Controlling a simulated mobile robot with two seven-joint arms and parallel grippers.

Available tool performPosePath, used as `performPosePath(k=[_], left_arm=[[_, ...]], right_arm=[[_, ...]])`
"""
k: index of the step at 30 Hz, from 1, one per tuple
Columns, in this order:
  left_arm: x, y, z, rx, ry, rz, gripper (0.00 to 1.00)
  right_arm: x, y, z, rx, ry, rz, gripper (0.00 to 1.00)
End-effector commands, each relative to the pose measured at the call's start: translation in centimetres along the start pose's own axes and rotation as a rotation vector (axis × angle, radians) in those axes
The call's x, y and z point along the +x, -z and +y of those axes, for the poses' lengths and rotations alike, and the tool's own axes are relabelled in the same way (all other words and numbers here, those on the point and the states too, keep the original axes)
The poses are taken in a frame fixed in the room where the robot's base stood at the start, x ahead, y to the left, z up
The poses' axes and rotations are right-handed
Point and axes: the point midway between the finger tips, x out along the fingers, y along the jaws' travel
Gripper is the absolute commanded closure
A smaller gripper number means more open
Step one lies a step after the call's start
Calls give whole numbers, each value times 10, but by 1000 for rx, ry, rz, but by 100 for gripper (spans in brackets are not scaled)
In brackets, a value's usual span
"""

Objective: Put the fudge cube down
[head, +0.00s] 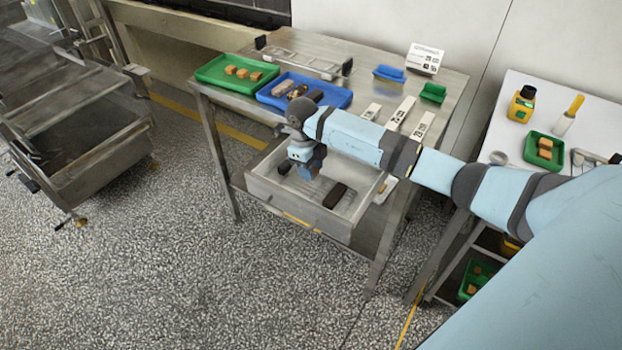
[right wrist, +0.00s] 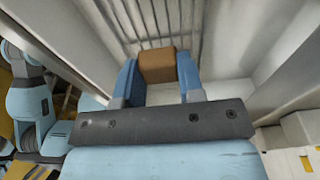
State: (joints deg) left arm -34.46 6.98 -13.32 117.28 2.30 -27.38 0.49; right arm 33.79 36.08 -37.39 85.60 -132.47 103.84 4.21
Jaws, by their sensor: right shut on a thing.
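The brown fudge cube (right wrist: 157,64) shows in the right wrist view between the two blue fingers of my right gripper (right wrist: 158,75). The gripper is shut on it. Ribbed metal lies beyond the cube, between pale walls. In the head view, my right gripper (head: 308,166) points down into the open steel drawer (head: 290,207) under the table; the cube is hidden there. I cannot tell whether the cube touches the drawer floor. My left gripper is not in view.
A dark brown block (head: 335,195) lies in the drawer, right of the gripper. On the steel table (head: 310,45) above are a green tray (head: 215,70) with several brown cubes, a blue tray (head: 335,98) and white label strips. A side table (head: 520,85) stands right.

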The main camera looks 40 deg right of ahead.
Motion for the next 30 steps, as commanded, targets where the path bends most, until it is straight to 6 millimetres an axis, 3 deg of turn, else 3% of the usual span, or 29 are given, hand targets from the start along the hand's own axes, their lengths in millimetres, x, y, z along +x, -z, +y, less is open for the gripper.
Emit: performPosePath(k=[10, 22, 23, 25, 30], left_arm=[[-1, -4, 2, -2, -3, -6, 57], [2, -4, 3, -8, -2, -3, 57], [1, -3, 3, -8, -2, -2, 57], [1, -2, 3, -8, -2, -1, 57], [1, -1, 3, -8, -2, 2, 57]], right_arm=[[41, -6, 0, 1, -2, 1, 78], [48, -7, 0, 0, 1, 1, 78], [46, -7, 0, 0, 1, 1, 58], [46, -7, 0, 0, 0, 1, 42], [46, -7, 0, 0, 0, 0, 39]])
